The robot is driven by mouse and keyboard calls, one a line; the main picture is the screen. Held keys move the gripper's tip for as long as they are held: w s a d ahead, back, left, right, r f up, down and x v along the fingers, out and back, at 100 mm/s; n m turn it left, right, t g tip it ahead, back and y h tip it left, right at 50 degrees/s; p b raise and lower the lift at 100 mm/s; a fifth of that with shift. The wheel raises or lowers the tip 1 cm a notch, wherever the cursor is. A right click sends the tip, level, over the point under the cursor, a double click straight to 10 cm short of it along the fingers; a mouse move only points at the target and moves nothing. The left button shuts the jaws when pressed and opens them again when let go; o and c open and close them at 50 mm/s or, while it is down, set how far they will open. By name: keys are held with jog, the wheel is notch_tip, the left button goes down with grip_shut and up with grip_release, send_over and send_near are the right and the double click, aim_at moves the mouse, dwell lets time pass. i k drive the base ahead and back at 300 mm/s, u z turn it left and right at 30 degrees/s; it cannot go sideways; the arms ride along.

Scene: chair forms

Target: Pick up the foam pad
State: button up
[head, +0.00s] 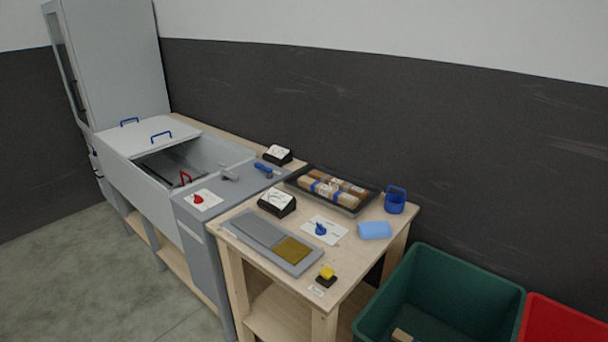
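A light blue rectangular block (375,230), which looks like the foam pad, lies flat on the right part of the wooden table (345,272), near its right edge. It sits right of a white card with a blue knob (320,229) and in front of a blue container with a handle (395,200). Nothing covers it. My gripper is not in view.
A black tray of brown packages (333,189) stands at the table's back. A grey panel with a yellowish square (272,241) and a yellow button (327,273) lie in front. A green bin (440,290) and red bin (567,325) stand to the right.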

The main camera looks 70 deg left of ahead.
aim_at(378, 229)
jog(key=u, duration=1.75)
